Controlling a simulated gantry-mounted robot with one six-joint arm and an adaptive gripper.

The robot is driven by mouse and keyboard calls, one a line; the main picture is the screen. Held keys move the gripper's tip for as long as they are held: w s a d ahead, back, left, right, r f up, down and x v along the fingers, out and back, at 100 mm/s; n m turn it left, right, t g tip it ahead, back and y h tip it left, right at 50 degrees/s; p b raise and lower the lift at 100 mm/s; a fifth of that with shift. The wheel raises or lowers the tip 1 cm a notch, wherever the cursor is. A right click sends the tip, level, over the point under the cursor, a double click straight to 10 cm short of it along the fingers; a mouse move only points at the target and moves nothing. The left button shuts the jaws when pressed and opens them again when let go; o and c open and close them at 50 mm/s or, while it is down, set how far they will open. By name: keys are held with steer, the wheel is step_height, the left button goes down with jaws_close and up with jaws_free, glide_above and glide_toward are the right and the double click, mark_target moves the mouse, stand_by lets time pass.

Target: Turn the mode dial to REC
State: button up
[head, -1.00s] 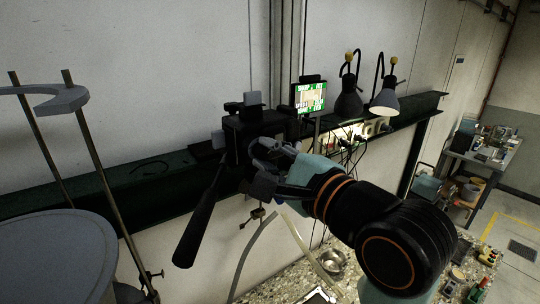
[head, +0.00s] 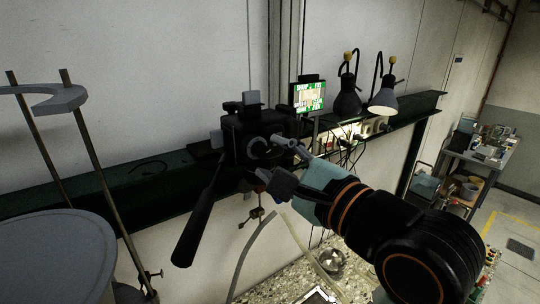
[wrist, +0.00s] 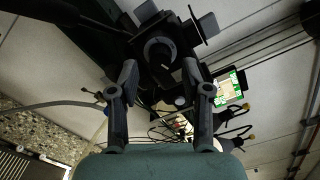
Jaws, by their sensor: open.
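A black camera-like device (head: 238,135) is mounted at the dark green beam, with a long black handle (head: 200,220) slanting down from it. In the wrist view a round dark dial (wrist: 158,50) with a paler ring faces me on the device (wrist: 150,18). Its markings are too small to read, so its setting cannot be told. My gripper (head: 270,158) is open just in front of the device. In the wrist view its two fingers (wrist: 161,78) stand apart, one on each side below the dial, with nothing between them. They appear clear of the dial.
A small lit screen (head: 309,97) and two lamps (head: 383,100) stand to the right along the beam (head: 130,180). Cables hang below the screen. A ring stand (head: 85,130) and a round grey vessel (head: 50,255) are at left. A metal bowl (head: 331,260) sits below.

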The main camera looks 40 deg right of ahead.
steer(key=s, duration=0.4)
steer(key=shift+s+a, duration=0.35)
steer(key=shift+a, duration=0.05)
steer(key=w+a+f+n+g+y, duration=0.1)
steer(key=w+a+f+n, duration=0.2)
steer(key=a+f+n, duration=0.4)
steer(key=w+a+f+n+g+y, duration=0.1)
steer(key=w+a+f+n, duration=0.25)
steer(key=a+f, duration=0.5)
steer(key=s+a+f+n+g+y, duration=0.1)
steer(key=s+a+f+n+g, duration=0.2)
steer(key=a+f+n, duration=0.9)
step_height(320, 180, down, 4)
steer(key=s+n, duration=0.2)
steer(key=n, duration=0.1)
steer(key=shift+r, duration=0.15)
steer(key=shift+a+n, duration=0.1)
steer(key=shift+n, duration=0.15)
